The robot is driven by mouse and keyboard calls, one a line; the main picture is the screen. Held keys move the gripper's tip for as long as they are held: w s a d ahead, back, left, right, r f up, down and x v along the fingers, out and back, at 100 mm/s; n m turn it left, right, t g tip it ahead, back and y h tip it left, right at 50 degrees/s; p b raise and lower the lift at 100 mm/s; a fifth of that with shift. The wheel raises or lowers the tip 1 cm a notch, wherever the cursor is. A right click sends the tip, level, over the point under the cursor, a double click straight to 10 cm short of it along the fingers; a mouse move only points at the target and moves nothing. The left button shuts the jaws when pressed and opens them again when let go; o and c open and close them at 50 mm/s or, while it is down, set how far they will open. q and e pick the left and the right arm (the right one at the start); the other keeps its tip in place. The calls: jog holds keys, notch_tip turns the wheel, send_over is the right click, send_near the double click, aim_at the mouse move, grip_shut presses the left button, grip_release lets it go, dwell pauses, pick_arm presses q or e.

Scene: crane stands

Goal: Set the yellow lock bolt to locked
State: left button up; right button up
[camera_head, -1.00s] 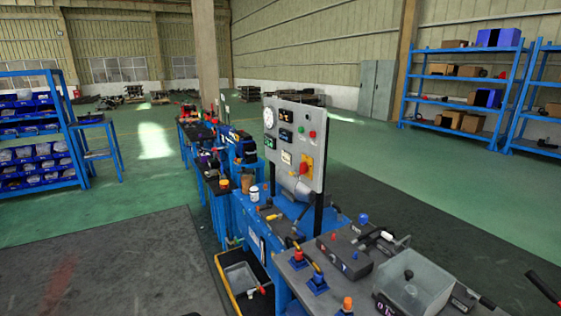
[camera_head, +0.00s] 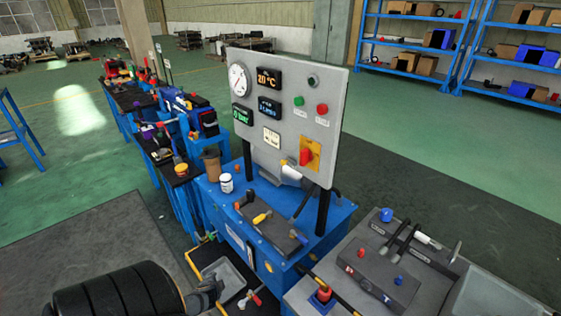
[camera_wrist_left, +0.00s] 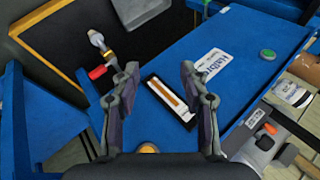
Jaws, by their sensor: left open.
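A yellow-handled part (camera_head: 262,217) lies on the dark plate (camera_head: 272,232) on top of the blue cabinet in the head view; I cannot tell whether it is the lock bolt or how it is set. A rounded yellow piece (camera_wrist_left: 148,148) shows low in the left wrist view, partly hidden by my gripper. My left gripper (camera_wrist_left: 160,80) is open and empty before the cabinet's blue side (camera_wrist_left: 215,48), with a framed orange strip (camera_wrist_left: 168,97) behind the fingers. In the head view my left gripper (camera_head: 207,292) is low, left of the cabinet. My right gripper is out of view.
A grey panel (camera_head: 326,125) with a gauge and buttons stands above the cabinet. A red-handled valve (camera_wrist_left: 97,72) sits by a black, yellow-edged tray. A white jar (camera_head: 226,183) and brown cup (camera_head: 212,166) stand at the cabinet's back left. Open floor lies left.

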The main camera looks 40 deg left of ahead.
pick_arm(q)
jog(key=w+a+r+m+t+y, duration=0.1)
jog(key=w+a+r, duration=0.25)
jog(key=r, duration=0.25)
jog(key=w+a+r+m+t, duration=0.1)
jog(key=w+a+r+t, duration=0.1)
jog(key=w+r, duration=0.3)
jog(key=m+t+h, duration=0.2)
jog(key=m+t, duration=0.6)
jog(key=t, duration=0.1)
send_near(282, 163)
jog(key=b+x, duration=0.1)
jog(key=x, duration=0.1)
jog(key=b+x, duration=0.2)
jog(key=shift+w+a+f, duration=0.1)
jog(key=shift+w+f, duration=0.15)
jog(key=shift+w, duration=0.1)
jog(key=x, duration=0.5)
jog(key=shift+r+p, duration=0.35)
jog(key=shift+p, duration=0.05)
jog(key=shift+w+a+f, duration=0.1)
jog(key=shift+w+f, duration=0.05)
jog(key=shift+w, duration=0.3)
